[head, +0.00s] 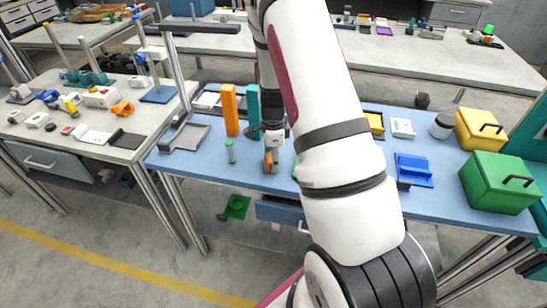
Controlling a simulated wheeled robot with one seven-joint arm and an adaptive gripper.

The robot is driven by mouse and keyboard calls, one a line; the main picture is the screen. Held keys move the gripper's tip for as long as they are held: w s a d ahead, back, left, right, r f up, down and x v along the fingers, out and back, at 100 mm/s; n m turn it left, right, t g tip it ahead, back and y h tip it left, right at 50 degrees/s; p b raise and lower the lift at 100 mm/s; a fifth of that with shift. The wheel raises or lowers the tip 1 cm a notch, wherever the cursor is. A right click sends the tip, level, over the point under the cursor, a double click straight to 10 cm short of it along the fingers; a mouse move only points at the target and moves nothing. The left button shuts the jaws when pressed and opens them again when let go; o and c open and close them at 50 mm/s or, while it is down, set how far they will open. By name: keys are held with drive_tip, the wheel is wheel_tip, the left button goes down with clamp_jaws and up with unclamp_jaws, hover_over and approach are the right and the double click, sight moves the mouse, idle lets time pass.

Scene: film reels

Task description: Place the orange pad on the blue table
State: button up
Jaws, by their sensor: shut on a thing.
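The blue table (200,160) stretches across the middle of the head view. My gripper (271,155) points down over its left-centre part, near the front edge. It is shut on a small orange thing (270,165), which looks like the orange pad. The fingers cover part of the pad. I cannot tell whether its lower end touches the table. My arm hides the middle of the table.
A grey tray (184,137) lies at the left. A blue holder (413,170), green box (499,182) and yellow box (481,129) occupy the right.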

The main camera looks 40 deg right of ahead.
drive_tip(key=shift+f, duration=0.1)
drive_tip(key=o, duration=1.1)
drive_tip(key=shift+o, duration=0.2)
